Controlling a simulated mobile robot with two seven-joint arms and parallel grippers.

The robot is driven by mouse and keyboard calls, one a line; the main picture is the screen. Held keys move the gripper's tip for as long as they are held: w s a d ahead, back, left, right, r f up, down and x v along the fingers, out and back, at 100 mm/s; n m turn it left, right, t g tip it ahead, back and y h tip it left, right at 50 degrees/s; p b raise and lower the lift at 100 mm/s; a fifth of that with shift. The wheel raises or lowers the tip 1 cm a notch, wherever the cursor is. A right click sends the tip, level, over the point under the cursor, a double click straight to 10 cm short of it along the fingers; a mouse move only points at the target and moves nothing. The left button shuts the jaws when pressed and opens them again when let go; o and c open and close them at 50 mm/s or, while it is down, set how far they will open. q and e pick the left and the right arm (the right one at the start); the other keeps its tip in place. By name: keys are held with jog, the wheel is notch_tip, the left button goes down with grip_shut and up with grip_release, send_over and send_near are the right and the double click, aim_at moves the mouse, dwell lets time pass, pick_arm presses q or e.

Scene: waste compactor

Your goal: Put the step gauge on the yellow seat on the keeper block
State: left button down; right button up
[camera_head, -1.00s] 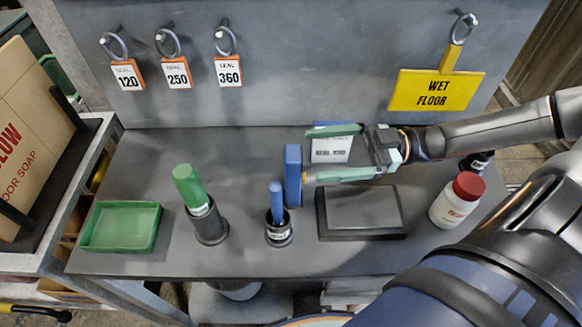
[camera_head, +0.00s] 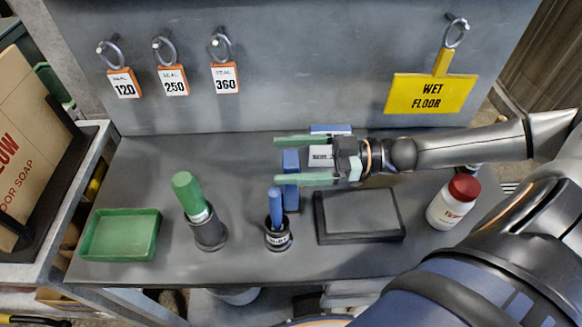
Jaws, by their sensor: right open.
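No yellow seat shows clearly, and I cannot tell for sure which thing is the step gauge or the keeper block. A narrow blue upright piece (camera_head: 291,161) stands at the middle of the bench, partly hidden by my near finger. My right gripper (camera_head: 305,160) is open, its two green fingers pointing left, one beyond the blue piece and one in front of it. A flat dark block (camera_head: 359,215) lies to the right and nearer. My left gripper is not in view.
A green tray (camera_head: 85,240), a green-handled tool in a dark cup (camera_head: 208,233), a blue-handled one in a small cup (camera_head: 278,238) and a red-capped white bottle (camera_head: 440,213) stand on the bench.

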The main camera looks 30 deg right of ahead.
grip_shut()
dwell(0.7)
